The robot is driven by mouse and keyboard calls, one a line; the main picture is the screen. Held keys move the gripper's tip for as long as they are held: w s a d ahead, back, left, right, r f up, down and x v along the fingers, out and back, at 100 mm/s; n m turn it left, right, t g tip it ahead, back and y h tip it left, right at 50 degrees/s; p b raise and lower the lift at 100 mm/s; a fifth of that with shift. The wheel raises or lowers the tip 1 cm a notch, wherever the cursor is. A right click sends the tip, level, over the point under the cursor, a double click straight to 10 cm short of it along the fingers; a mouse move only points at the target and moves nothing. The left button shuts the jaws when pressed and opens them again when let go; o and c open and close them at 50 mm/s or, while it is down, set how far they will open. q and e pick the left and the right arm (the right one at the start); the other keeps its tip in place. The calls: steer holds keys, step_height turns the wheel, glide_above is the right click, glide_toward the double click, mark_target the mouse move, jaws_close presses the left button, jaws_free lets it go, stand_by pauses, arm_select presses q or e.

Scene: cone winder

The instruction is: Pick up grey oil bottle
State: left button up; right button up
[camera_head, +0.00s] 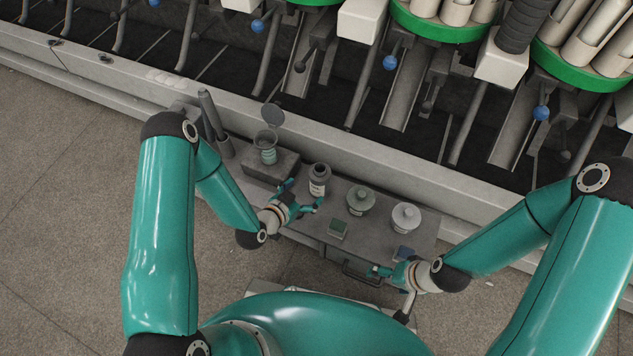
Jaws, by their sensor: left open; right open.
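The grey oil bottle (319,179) is a small dark grey bottle with a pale label and a dark round mouth. It stands upright on the grey bench (300,222), near the middle of the head view. My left gripper (304,195) is open just in front of and to the left of the bottle, with its fingers spread toward it. I cannot tell whether a finger touches the bottle. My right gripper (388,293) is open and empty at the bench's front edge, well to the right of the bottle.
A greenish lidded jar (360,200) and a pale lidded jar (406,217) stand right of the bottle. A clear beaker (266,147) stands at left on a raised block. The winder rises behind.

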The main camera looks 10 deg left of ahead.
mark_target(312, 186)
arm_select(q)
steer(key=x, duration=0.3)
steer(key=shift+b, duration=0.3)
steer(key=b+x, duration=0.1)
steer(key=x, duration=0.1)
steer(key=b+x, duration=0.1)
steer(key=x, duration=0.1)
steer(key=shift+w+d+f, duration=0.1)
steer(key=shift+d+f, duration=0.2)
steer(key=shift+d, duration=0.05)
steer(key=shift+w+d+f, duration=0.1)
steer(key=shift+w, duration=0.2)
steer(key=c, duration=1.5)
